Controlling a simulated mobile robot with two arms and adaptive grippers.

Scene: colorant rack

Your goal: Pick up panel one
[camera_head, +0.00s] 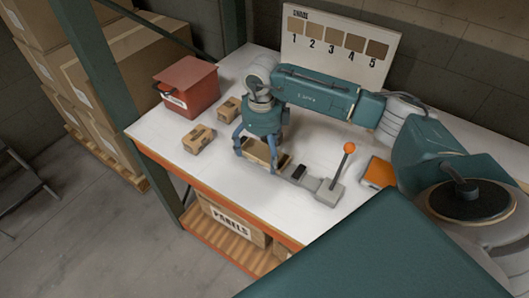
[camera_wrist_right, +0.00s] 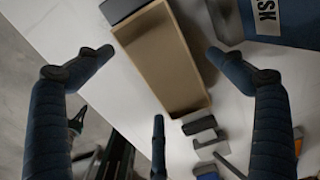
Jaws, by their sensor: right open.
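A tan, flat-topped block (camera_head: 262,152), possibly panel one, lies on the white tabletop under my right gripper (camera_head: 259,149). No number shows on it. In the right wrist view the tan block (camera_wrist_right: 167,62) lies slanted between the spread fingers of my right gripper (camera_wrist_right: 157,62). White tabletop shows between the fingers and the block, and I see no contact. The gripper is open and empty. In the head view its fingers cover part of the block. My left gripper is in neither view.
A lever with an orange knob (camera_head: 349,148) stands right of the block. An orange-topped item (camera_head: 379,172) lies beyond it. Two small cartons (camera_head: 199,139) and a red box (camera_head: 187,86) stand left. A shade board (camera_head: 340,45) numbered 1 to 5 stands behind. A PANELS carton (camera_head: 230,218) sits below.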

